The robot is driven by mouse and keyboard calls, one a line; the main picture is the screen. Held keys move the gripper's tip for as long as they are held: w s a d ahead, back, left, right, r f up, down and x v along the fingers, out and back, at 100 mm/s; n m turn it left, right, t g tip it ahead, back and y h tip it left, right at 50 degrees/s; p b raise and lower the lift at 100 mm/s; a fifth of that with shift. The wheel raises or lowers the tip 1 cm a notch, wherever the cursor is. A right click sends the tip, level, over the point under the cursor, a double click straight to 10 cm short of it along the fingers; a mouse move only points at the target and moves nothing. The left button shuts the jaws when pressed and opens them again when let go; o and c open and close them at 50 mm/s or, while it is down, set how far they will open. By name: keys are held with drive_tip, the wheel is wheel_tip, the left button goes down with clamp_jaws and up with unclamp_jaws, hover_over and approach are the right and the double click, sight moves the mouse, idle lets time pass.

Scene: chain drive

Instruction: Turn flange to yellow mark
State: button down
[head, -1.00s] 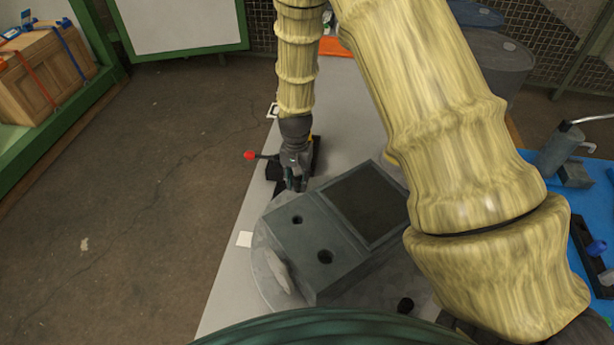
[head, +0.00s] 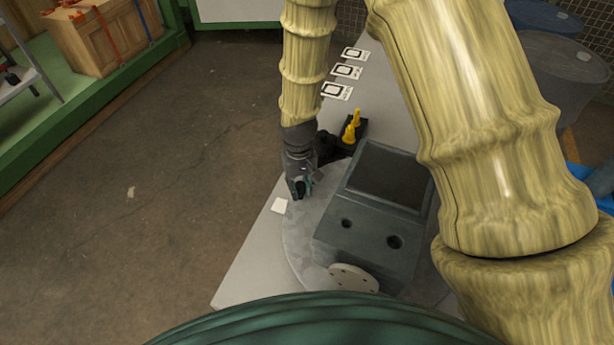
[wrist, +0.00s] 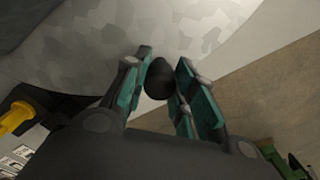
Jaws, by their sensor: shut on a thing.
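The flange (head: 353,279) is a pale disc with small holes on the near end of a grey box (head: 367,236). The box sits on a round grey turntable (head: 305,240). My gripper (head: 301,194) is at the turntable's left rim in the head view. In the wrist view, my gripper (wrist: 165,85) is shut on a dark rounded knob (wrist: 158,82) beside the mottled grey plate (wrist: 185,35). The knob's lower part is hidden. I cannot make out a clear yellow mark on the turntable.
Yellow pegs (head: 350,132) stand on a black block behind the turntable. Printed marker cards (head: 337,91) lie farther back. The floor at left is open.

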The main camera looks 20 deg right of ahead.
drive_tip(key=shift+s+a+n, duration=0.3)
drive_tip(key=shift+s+a, duration=0.15)
drive_tip(key=shift+a, duration=0.05)
drive_tip(key=c, duration=1.1)
unclamp_jaws()
wheel_tip(320, 180, up, 12)
drive_tip(key=shift+f, duration=0.1)
